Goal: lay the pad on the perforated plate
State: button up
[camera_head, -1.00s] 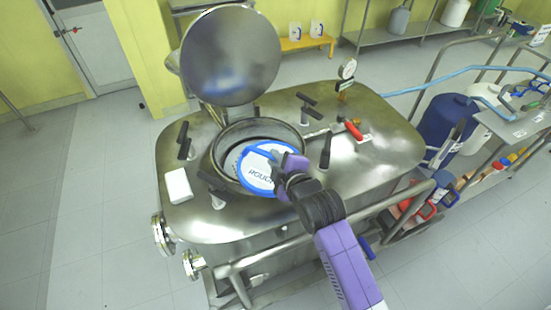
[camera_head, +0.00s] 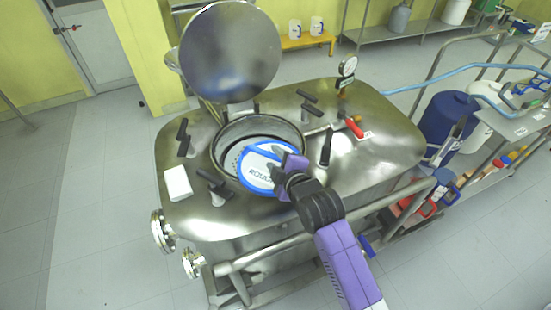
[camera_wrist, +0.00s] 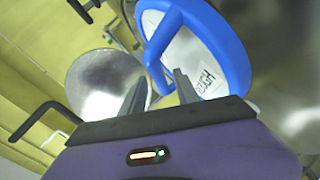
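The pad (camera_head: 257,178) is a white disc with a blue rim, a blue handle and dark lettering. It is over the front right part of the round open hatch of the steel vessel, tilted. My gripper (camera_head: 282,168) is at its right side. In the wrist view, the fingers (camera_wrist: 160,92) are on either side of the pad's blue handle (camera_wrist: 160,42), and the pad hangs from them. The perforated plate (camera_head: 232,158) shows inside the hatch as a pale, dotted surface, partly covered by the pad. I cannot tell whether pad and plate touch.
The hatch rim (camera_head: 222,140) surrounds the plate, with the round lid (camera_head: 230,55) raised behind it. Dark-handled clamps (camera_head: 183,140) stand around the hatch. A white block (camera_head: 178,184) lies on the vessel top at left. A gauge (camera_head: 347,68) stands at back right.

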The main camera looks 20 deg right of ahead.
jog(key=shift+r, duration=0.1)
jog(key=shift+r+p, duration=0.3)
jog(key=shift+r, duration=0.05)
jog(key=shift+s+r, duration=0.15)
jog(key=shift+r, duration=0.1)
jog(key=b+v, duration=0.1)
jog(key=v, duration=1)
jog(key=shift+s, duration=0.35)
jog(key=shift+r, duration=0.1)
